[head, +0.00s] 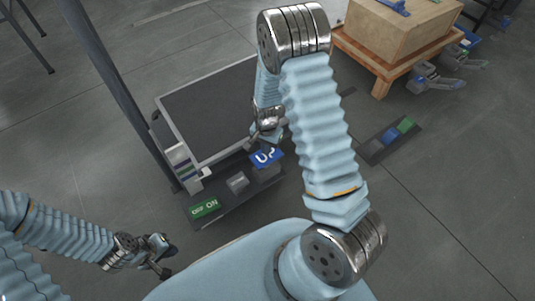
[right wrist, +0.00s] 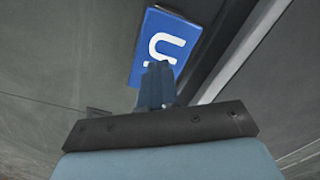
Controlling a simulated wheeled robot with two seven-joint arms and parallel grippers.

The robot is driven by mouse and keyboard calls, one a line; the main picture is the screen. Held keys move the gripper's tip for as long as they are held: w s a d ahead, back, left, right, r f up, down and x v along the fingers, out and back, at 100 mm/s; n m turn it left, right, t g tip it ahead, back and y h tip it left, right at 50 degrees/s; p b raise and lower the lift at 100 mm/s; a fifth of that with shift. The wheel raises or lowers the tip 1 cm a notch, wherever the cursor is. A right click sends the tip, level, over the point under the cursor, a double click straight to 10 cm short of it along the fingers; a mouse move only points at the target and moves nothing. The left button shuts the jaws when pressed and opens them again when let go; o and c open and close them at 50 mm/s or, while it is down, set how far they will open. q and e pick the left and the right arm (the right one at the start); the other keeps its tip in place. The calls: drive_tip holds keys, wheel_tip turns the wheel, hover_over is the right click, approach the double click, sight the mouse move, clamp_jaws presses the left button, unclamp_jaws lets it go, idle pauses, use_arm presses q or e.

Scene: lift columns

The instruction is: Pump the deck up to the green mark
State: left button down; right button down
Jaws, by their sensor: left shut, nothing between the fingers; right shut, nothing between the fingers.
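The deck (head: 215,112) is a dark flat platform with a grey rim, left of centre in the head view. On the dark base in front of it is a blue plate marked UP (head: 267,157). My right gripper (head: 252,143) is shut and empty, just above the UP plate; contact is unclear. In the right wrist view the blue plate (right wrist: 160,30) lies beyond the closed fingers (right wrist: 157,82). My left gripper (head: 162,272) is shut and empty, low at the left. A pale scale (head: 182,163) stands at the deck's near left corner; I cannot make out a green mark.
The base also carries a grey block (head: 237,181) and a green OFF/ON plate (head: 205,209). A dark post (head: 120,90) rises at the left. Floor at the lower right is clear.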

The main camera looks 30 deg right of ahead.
sight(266, 158)
drive_tip(key=shift+f, duration=0.1)
drive_tip(key=shift+f+b, duration=2.5)
drive_tip(key=shift+f, duration=0.65)
wheel_tip(266, 158, up, 6)
drive_tip(key=p, duration=0.5)
drive_tip(key=shift+r, duration=0.25)
drive_tip(key=shift+f, duration=0.25)
drive_tip(key=shift+f+b, duration=2.3)
drive_tip(key=shift+f, duration=0.65)
wheel_tip(266, 158, up, 6)
drive_tip(key=p, duration=0.5)
drive_tip(key=shift+r, duration=0.2)
